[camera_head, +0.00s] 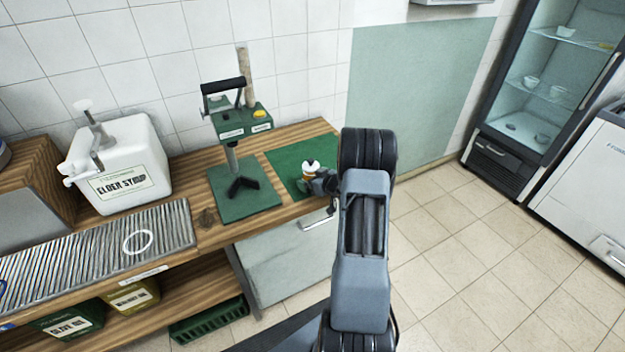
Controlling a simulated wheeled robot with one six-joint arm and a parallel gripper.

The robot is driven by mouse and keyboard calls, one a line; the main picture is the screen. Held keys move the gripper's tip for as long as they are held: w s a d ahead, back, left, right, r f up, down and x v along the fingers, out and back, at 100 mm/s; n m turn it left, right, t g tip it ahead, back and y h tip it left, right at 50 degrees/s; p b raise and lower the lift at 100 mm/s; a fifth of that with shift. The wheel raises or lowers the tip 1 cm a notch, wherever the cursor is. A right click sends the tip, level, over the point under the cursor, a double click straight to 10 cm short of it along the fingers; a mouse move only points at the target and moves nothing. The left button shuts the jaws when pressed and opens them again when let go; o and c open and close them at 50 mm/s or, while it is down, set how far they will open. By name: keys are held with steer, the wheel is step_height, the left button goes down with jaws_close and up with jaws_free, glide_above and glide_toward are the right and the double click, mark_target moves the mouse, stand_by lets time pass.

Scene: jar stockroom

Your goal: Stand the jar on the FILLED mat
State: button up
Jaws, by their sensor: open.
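A small jar (309,165) with a white top and an orange band stands upright over the green mat (288,157) at the right end of the wooden counter. My gripper (313,181) is at the jar's near right side, its jaws open. The gripper hides the jar's lower part, so I cannot tell whether the jaws touch it or whether its base rests on the mat. My arm covers the mat's right part. No FILLED lettering is readable on the mat.
A green press (241,121) with a black handle stands left of the mat. A white ELDER SYRUP container (120,165) and a ribbed drain tray (100,245) with a white ring are farther left. A glass-door fridge (545,85) stands at right. The tiled floor between is clear.

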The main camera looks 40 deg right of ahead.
steer(key=shift+r, duration=0.3)
steer(key=v, duration=1.1)
steer(key=w+a+r+m+g+h, duration=0.1)
steer(key=w+a+r+g+h, duration=0.15)
steer(key=a+r+h, duration=0.55)
steer(key=s+a+r+g+y, duration=0.2)
steer(key=s+a+g+y, duration=0.1)
steer(key=s+a, duration=0.5)
steer(key=s+a+r+g+y, duration=0.2)
steer(key=s+a+g+y, duration=0.1)
steer(key=s+a, duration=0.6)
steer(key=a+g, duration=0.1)
steer(key=a, duration=0.2)
steer(key=shift+s+a+r+y, duration=0.25)
steer(key=shift+s+r+y, duration=0.05)
steer(key=shift+r, duration=0.1)
steer(key=shift+r, duration=0.1)
